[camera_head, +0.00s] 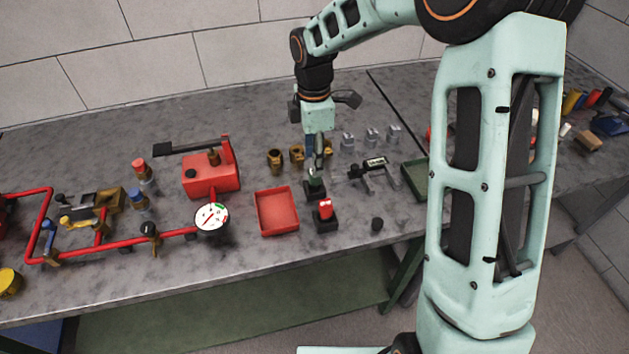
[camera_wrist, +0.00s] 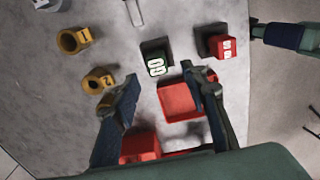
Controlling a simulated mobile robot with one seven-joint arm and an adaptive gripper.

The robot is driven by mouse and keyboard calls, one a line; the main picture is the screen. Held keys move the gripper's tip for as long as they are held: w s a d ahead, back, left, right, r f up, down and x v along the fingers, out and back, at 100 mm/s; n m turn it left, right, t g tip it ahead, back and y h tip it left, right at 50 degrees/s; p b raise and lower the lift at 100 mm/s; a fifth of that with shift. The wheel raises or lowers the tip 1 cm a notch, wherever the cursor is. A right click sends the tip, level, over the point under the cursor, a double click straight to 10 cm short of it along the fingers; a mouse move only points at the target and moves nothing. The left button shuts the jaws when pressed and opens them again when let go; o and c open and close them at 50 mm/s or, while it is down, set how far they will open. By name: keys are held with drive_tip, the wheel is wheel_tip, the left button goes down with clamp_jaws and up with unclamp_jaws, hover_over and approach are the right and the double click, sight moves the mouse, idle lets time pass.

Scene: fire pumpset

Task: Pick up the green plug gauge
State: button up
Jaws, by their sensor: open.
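The green plug gauge (camera_head: 315,187) stands on the grey bench, in a dark block. In the wrist view the green plug gauge (camera_wrist: 157,63) shows from above with white marks on its top, just beyond the fingertips. My gripper (camera_head: 318,158) is above it, pointing down, and partly hides it in the head view. In the wrist view my gripper (camera_wrist: 160,76) is open, its two fingers apart with nothing held between them. A red plug gauge (camera_head: 325,210) stands in its own dark block close by; it also shows in the wrist view (camera_wrist: 222,46).
A red tray (camera_head: 277,211) lies left of the gauges. Brass fittings (camera_head: 275,160) stand behind it. A caliper (camera_head: 374,172) and a green tray (camera_head: 415,180) are to the right. A small black cylinder (camera_head: 377,224) stands near the front edge. Red piping with a dial (camera_head: 211,217) fills the left.

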sight(315, 182)
drive_tip(key=shift+w+f+p, duration=0.2)
drive_tip(key=shift+f+p, duration=0.2)
drive_tip(key=shift+f, duration=2.55)
clamp_jaws()
